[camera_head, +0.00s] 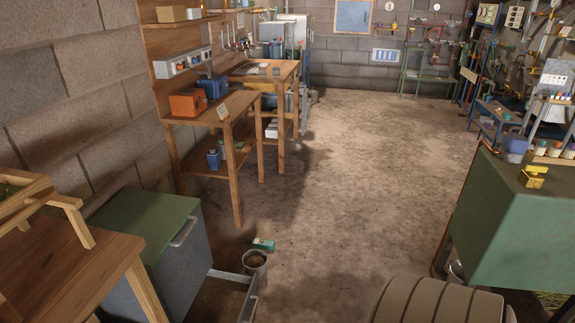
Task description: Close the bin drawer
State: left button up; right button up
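A grey cabinet with a green top (150,222) stands at the lower left beside a wooden table. A pale handle (184,231) is on its side facing the aisle. Low on that side, what looks like the bin drawer (231,277) is pulled out over the floor, with a pale metal rim and a brown inside. Its front panel (248,308) runs to the bottom edge of the picture, and its near part is cut off. Neither of my grippers is in view.
A grey bucket (255,263) stands at the drawer's far front corner; I cannot tell whether they touch. A teal-and-white item (263,244) lies behind it. A ribbed beige rounded thing (437,303) is at the bottom. A green box (515,220) stands right. The middle floor is clear.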

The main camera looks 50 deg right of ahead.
aim_at(223, 297)
jog(key=z, duration=1.3)
